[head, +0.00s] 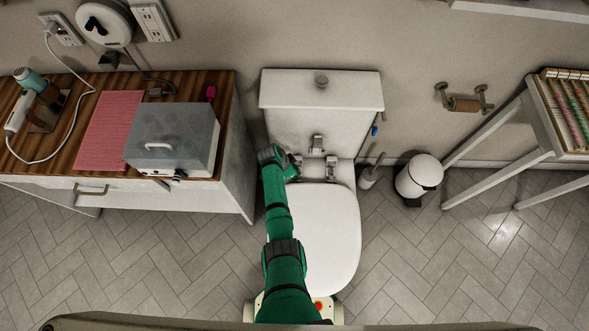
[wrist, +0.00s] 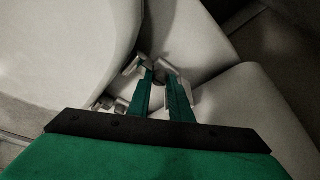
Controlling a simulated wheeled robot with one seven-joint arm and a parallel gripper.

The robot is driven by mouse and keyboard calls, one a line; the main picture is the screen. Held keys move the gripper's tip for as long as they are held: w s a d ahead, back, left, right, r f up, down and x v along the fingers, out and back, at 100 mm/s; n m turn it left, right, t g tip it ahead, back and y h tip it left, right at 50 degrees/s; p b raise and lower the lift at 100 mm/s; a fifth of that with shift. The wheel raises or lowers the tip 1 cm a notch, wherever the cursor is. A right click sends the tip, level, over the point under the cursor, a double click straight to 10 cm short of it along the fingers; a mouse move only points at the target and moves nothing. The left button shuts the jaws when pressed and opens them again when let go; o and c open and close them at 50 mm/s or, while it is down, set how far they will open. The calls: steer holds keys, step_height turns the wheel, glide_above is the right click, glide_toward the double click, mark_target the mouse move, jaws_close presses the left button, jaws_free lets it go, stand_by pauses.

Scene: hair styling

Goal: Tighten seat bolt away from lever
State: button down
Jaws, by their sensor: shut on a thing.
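The toilet's white lid (head: 330,235) is down, and the tank (head: 320,92) stands behind it. A blue lever (head: 375,130) is on the tank's right side. My gripper (head: 293,166) is at the left seat hinge, on the side away from the lever. In the wrist view my gripper (wrist: 158,72) is shut on a small dark piece at the seat's rear edge, which appears to be the left seat bolt; the fingers hide most of it. The right hinge fitting (head: 331,162) is free of my gripper. The white seat (wrist: 55,50) fills the wrist view's left.
A wooden-topped counter (head: 225,95) with a grey case (head: 172,135) and a pink mat (head: 110,130) stands left of the toilet. A brush (head: 370,172) and white bin (head: 418,176) stand to the right. Open tiled floor lies in front.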

steer(key=c, duration=1.9)
jaws_free()
steer(key=shift+a, duration=0.1)
steer(key=shift+o, duration=0.2)
steer(key=shift+r, duration=0.1)
steer(key=v, duration=1)
steer(key=shift+s+r, duration=0.2)
steer(key=shift+r, duration=0.05)
steer(key=shift+a, duration=0.15)
